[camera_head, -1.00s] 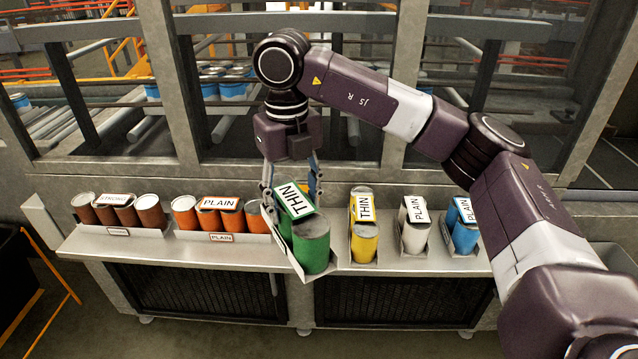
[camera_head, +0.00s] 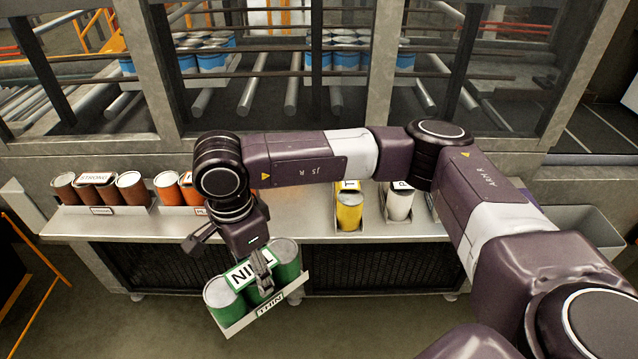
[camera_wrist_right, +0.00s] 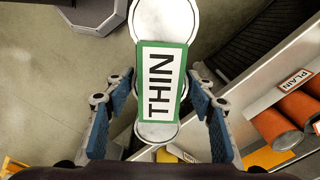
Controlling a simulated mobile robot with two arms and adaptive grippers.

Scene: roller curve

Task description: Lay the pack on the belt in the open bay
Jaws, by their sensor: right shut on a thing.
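The green pack of cans (camera_head: 225,299) has a white THIN label on top and a tray-like base with a THIN tag. My right gripper (camera_head: 257,272) is shut on it and holds it in the air, turned at an angle, in front of the counter's front edge. In the right wrist view the THIN label (camera_wrist_right: 160,85) lies between the two blue-padded fingers. Behind the framed openings, rollers (camera_head: 247,95) carry blue-and-white packs of cans (camera_head: 346,55). Which bay is the open one I cannot tell. My left gripper is not in view.
The counter (camera_head: 300,224) holds a brown STRONG pack (camera_head: 131,186), an orange pack (camera_head: 168,187), a yellow pack (camera_head: 350,214) and a white pack (camera_head: 399,204). My right arm hides part of the counter. Grey posts (camera_head: 386,80) and horizontal rails stand before the rollers.

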